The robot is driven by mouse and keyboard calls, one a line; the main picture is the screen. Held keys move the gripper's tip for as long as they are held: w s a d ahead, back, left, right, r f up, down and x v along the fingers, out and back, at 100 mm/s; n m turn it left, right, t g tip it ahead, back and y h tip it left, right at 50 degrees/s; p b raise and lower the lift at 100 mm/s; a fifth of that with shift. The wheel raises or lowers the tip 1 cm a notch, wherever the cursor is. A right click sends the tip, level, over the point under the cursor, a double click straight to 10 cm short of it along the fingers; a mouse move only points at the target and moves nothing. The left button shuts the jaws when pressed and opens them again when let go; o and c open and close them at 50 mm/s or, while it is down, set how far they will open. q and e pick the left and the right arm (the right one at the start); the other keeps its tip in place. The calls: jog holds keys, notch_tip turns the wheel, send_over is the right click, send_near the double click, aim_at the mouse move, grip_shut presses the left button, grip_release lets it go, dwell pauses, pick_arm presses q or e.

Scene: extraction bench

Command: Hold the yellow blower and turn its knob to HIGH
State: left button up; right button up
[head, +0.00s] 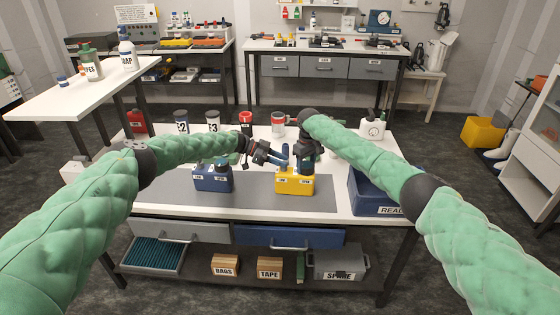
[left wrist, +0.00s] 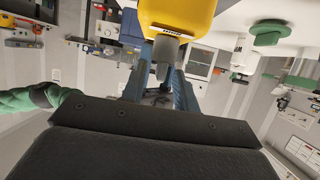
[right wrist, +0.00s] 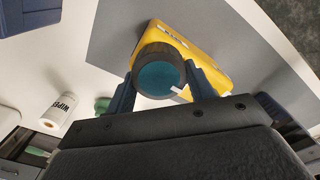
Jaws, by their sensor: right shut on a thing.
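The yellow blower (head: 295,184) stands upright on the grey mat of the bench, with labels on its front. My right gripper (head: 306,152) comes down over it from above. In the right wrist view its fingers are shut on the round knob (right wrist: 158,78), teal-topped with a dark rim and a white mark at its lower right. The yellow body (right wrist: 200,55) shows behind the knob. My left gripper (left wrist: 163,72) is beside the blower, with its fingers open on either side of a grey nozzle-like part (left wrist: 166,52) below the yellow body. I cannot read the knob's setting.
A blue labelled unit (head: 213,179) stands left of the blower on the mat. A blue bin (head: 380,194) is at the bench's right end. Bottles and canisters, including a red-topped one (head: 278,124), line the back. The mat's front strip is clear.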

pick_arm(q)
notch_tip(320, 180, up, 10)
dwell(0.6)
pick_arm(e)
jog(key=o, duration=1.3)
